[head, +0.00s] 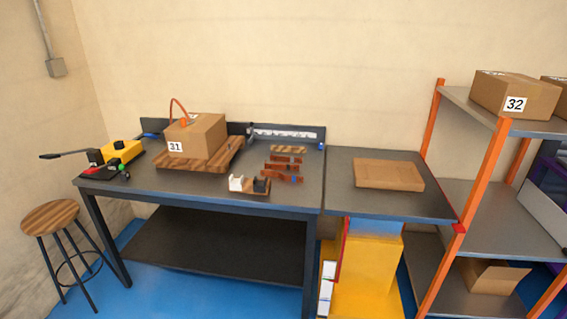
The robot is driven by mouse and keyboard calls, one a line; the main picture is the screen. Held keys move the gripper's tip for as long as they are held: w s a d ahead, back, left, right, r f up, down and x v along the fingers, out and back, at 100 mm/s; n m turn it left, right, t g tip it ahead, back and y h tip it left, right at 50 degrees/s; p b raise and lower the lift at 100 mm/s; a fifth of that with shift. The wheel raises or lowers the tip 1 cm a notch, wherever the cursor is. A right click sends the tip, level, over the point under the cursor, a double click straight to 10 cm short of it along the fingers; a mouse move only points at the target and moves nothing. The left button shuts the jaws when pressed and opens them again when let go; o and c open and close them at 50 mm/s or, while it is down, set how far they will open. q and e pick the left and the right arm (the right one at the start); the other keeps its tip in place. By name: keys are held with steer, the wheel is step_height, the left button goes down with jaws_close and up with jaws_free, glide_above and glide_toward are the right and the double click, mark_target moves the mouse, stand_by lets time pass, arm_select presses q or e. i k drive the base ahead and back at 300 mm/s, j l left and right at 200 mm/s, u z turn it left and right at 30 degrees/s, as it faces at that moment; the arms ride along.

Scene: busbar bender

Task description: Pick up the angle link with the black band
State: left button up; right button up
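Several copper-brown pieces (283,168) lie in rows on the right half of the dark workbench (215,200). The nearest row has a blue spot (295,180) near its right end. They are too small for me to tell which one is an angle link with a black band. Just in front of them, a small wooden board (250,191) holds a white block (236,183) and a black block (261,186). Neither of my grippers shows in the head view.
A box marked 31 (196,136) sits on a wooden board at the back left. A yellow tool with a lever (122,151) stands at the left end. A side table (385,205) holds a flat brown tray (388,175). An orange-post shelf (487,175) and a stool (50,217) flank the benches.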

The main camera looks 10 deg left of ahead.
mark_target(275, 167)
steer(key=z, duration=0.55)
steer(key=i+j+z, duration=0.1)
steer(key=j+z, duration=1.05)
steer(key=j, duration=1.4)
steer(key=k+j+z, duration=0.1)
steer(key=j, duration=0.65)
steer(key=k+j+z, duration=0.1)
steer(key=j, duration=0.65)
